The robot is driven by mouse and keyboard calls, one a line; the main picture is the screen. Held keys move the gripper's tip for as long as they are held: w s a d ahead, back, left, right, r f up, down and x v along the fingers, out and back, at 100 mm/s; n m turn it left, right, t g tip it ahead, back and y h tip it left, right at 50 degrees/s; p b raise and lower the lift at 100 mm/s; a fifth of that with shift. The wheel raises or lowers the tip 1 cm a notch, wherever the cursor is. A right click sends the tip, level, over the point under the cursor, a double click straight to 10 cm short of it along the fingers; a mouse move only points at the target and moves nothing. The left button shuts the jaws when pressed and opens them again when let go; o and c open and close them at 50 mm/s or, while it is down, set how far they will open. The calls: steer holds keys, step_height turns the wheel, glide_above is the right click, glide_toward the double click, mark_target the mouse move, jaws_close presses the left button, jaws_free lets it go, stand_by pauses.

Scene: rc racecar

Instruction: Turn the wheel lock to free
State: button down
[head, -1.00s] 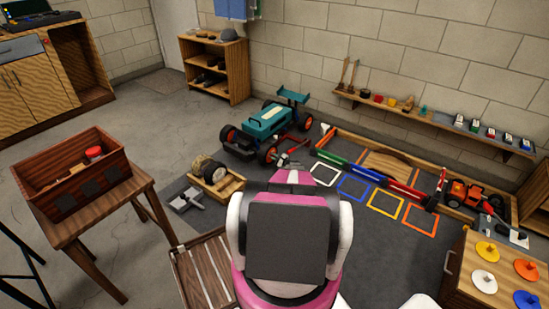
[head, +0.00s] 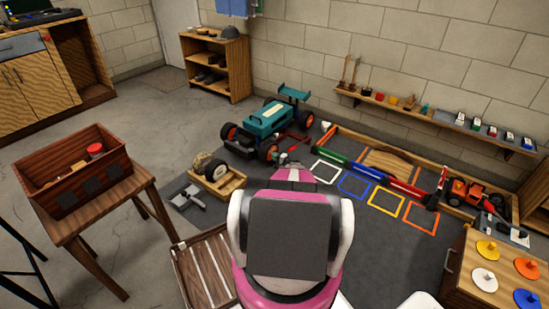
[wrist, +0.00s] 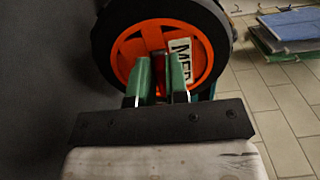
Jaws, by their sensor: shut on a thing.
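The teal RC car (head: 268,122) stands on the floor near the back wall, with black tyres and orange rims. Its near wheel (head: 267,153) is beside my gripper (head: 284,158). In the wrist view an orange wheel (wrist: 127,47) with a black tyre fills the upper middle, with a white label on its rim. My gripper's green fingers (wrist: 160,76) are in front of the hub, shut on a narrow red piece (wrist: 159,62), which appears to be the wheel lock. Its turned position cannot be told, as the fingers hide most of it.
A brown toolbox (head: 110,190) stands on a small table at left. Coloured floor squares (head: 387,206) and a low wooden-edged bay (head: 345,139) lie to the right.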

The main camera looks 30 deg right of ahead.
steer(key=shift+f+n, duration=0.1)
steer(key=shift+n, duration=0.3)
steer(key=c, duration=1.1)
jaws_free()
steer(key=v, duration=1.1)
